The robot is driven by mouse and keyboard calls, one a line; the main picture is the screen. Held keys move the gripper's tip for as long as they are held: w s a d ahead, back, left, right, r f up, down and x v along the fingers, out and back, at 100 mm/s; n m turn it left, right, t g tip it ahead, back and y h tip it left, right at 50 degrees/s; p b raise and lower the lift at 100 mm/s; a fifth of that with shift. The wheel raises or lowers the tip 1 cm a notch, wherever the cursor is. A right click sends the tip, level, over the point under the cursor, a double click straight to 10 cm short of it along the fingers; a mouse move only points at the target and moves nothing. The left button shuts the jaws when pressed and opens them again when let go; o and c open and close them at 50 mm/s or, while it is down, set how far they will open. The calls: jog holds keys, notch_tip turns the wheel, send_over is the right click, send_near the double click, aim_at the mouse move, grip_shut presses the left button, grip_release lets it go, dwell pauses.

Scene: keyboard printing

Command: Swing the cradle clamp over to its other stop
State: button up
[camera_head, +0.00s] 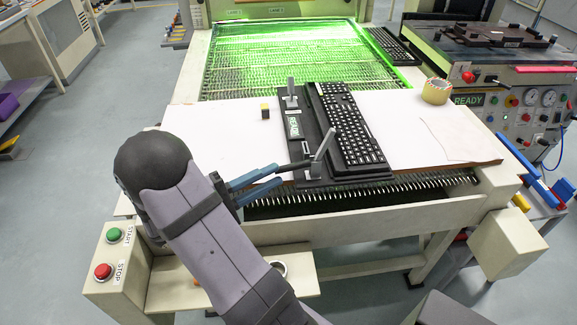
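A black cradle (318,172) lies on the white board and holds a black keyboard (352,125). The cradle clamp at its near end has a grey upright lever (323,144) leaning to the right and a dark bar (296,165) pointing left. A second grey clamp piece (291,92) stands upright at the far end.
A green-lit mesh conveyor (290,60) lies behind the white board (220,125). Start and stop buttons (108,252) are at the lower left.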

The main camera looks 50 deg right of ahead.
aim_at(281, 171)
jog(key=shift+p+x, duration=0.35)
jog(key=shift+x, duration=2.55)
grip_shut()
